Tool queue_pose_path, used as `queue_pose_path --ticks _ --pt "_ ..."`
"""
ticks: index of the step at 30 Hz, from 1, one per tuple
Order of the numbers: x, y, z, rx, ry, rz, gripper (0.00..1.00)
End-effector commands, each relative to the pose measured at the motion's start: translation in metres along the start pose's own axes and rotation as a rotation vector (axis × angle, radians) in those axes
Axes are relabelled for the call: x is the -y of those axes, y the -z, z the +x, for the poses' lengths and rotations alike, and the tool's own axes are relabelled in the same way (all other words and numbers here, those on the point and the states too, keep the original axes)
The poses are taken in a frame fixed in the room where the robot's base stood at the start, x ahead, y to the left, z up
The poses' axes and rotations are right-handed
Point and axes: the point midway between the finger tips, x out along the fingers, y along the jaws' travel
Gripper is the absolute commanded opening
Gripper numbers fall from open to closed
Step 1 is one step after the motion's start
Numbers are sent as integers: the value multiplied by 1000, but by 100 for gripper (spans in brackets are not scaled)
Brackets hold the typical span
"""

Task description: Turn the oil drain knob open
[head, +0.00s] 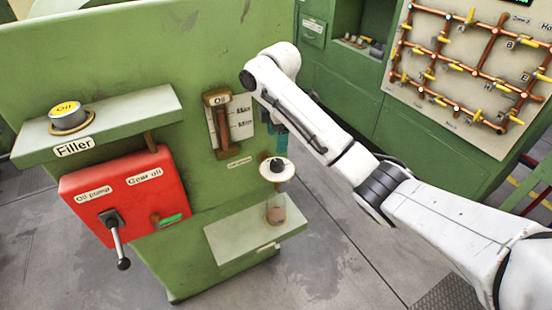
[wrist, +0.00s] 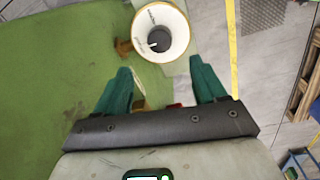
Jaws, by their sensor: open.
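The oil drain knob (head: 277,165) is a dark round knob on a white dial, to the right of the oil gauge on the green machine. In the wrist view the dark knob (wrist: 159,40) shows a white pointer mark and sits in the middle of the white lettered dial (wrist: 176,22). My gripper (wrist: 160,76) is open, with its green fingers apart and nothing between them. The knob lies beyond the fingertips, roughly centred between them, with no contact visible. In the head view my gripper (head: 277,130) is partly hidden behind my arm, above the knob.
A clear container (head: 276,209) stands below the dial on a pale green ledge (head: 235,232). The brown oil gauge (head: 217,122) is left of the knob. A red box (head: 150,180) with a lever and a filler shelf (head: 140,117) jut out further left.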

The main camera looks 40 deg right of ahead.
Motion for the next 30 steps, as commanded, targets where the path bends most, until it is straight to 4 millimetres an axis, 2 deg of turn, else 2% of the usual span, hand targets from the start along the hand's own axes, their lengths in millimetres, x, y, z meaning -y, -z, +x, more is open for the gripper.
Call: queue_pose_path --ticks 1,3,13,21,30 --pt "1 2 14 -2 3 -1 71" --pt "2 2 26 -2 3 0 71" --pt "2 1 76 -2 2 1 71" --pt "1 1 96 -1 0 1 71" --pt "1 1 99 -2 -1 1 71"
